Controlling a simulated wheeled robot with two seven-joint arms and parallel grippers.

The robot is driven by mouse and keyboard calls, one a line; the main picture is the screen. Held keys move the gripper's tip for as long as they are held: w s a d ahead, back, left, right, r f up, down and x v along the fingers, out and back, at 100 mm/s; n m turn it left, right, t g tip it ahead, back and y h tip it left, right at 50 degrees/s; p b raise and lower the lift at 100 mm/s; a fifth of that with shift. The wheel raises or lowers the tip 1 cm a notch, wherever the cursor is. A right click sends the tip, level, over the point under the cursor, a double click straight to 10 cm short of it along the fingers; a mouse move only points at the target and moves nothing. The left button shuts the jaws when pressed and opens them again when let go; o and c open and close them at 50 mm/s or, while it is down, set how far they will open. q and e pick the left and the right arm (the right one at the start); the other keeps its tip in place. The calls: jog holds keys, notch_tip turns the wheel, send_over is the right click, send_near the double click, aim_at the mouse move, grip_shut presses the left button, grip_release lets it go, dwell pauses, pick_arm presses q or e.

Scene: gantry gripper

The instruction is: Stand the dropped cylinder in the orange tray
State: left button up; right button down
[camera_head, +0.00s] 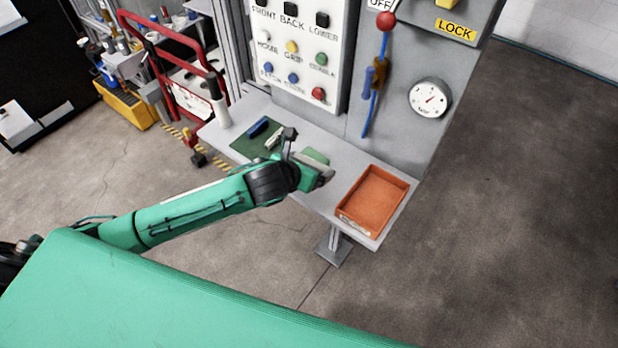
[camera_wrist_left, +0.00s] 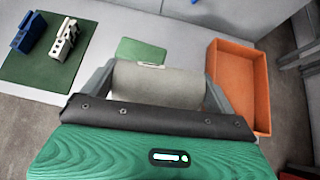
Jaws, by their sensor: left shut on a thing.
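The grey cylinder (camera_wrist_left: 158,88) lies sideways between the two fingers of my left gripper (camera_wrist_left: 156,92) in the left wrist view. The gripper is shut on it. In the head view my left gripper (camera_head: 320,176) is over the grey bench, left of the orange tray; the cylinder is hard to make out there. The open orange tray (camera_head: 374,197) stands at the bench's right end and looks empty. It also shows right of the gripper in the left wrist view (camera_wrist_left: 238,85). My right gripper is not in view.
A dark green mat (camera_head: 243,146) holds a blue part (camera_head: 257,127) and a pale grey part (camera_head: 274,139). A small green patch (camera_head: 316,156) lies beside the gripper. Behind the bench stand a button panel (camera_head: 300,60), a red-knobbed lever (camera_head: 386,20) and a gauge (camera_head: 430,98).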

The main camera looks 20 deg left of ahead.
pick_arm(q)
jog(key=shift+f, duration=3.05)
jog(key=shift+f, duration=0.15)
jog(key=o, duration=1.1)
